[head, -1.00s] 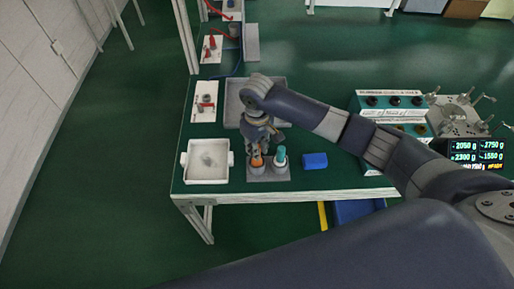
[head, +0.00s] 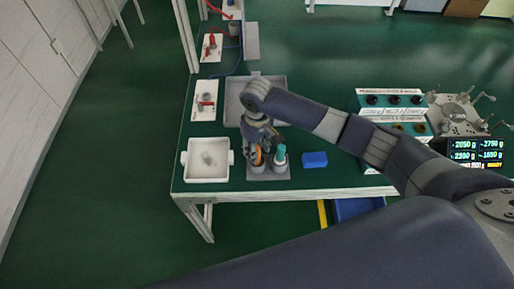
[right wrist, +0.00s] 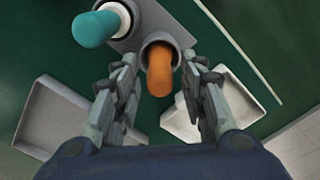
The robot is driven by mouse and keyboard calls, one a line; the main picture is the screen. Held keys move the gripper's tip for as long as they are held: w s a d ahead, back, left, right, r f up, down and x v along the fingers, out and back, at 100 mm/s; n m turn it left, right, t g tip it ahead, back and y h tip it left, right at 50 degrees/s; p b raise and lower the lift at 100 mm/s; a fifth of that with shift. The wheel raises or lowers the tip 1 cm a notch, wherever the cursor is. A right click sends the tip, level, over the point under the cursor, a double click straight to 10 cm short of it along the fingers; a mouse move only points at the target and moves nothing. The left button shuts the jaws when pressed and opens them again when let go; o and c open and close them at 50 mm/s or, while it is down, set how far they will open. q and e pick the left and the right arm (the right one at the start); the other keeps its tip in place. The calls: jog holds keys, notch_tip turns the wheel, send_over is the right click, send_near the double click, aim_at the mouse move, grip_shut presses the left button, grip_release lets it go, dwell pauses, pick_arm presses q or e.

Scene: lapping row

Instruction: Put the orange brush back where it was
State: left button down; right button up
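The orange brush (head: 258,157) stands handle-up in a grey round cup (head: 256,167) on a small grey holder plate (head: 282,177). In the right wrist view the orange handle (right wrist: 160,70) rises from the cup (right wrist: 157,42). My right gripper (right wrist: 162,78) is open, with one finger on each side of the handle and a visible gap on both sides. In the head view my right gripper (head: 260,148) is right over the holder. A teal-handled item (head: 280,154) stands in the neighbouring cup and also shows in the wrist view (right wrist: 92,28). My left gripper is not in view.
A white two-handled tray (head: 207,174) stands left of the holder, a blue block (head: 314,159) to its right. A grey shallow tray (head: 233,101) lies behind. A control box (head: 392,114) and a lit display (head: 477,150) stand at right.

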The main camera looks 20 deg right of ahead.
notch_tip(320, 180, up, 12)
jog(key=b, duration=0.1)
jog(key=shift+b, duration=0.3)
dwell(0.3)
jog(key=s+a+f+t+y, duration=0.25)
jog(key=s+a+f, duration=0.35)
jog(key=s+f, duration=0.45)
jog(key=s+d+m+t+h, duration=0.15)
jog(key=s+d+m, duration=0.25)
jog(key=s+d, duration=0.9)
notch_tip(320, 180, down, 27)
jog(key=s+a+g+b, duration=0.2)
jog(key=s+d+f+g+h+b, duration=0.1)
jog(key=s+d+f, duration=0.2)
jog(key=s+f, duration=1.4)
jog(key=shift+d+f+n+b, duration=0.15)
jog(key=shift+f+n+b, duration=0.15)
jog(key=shift+f, duration=0.35)
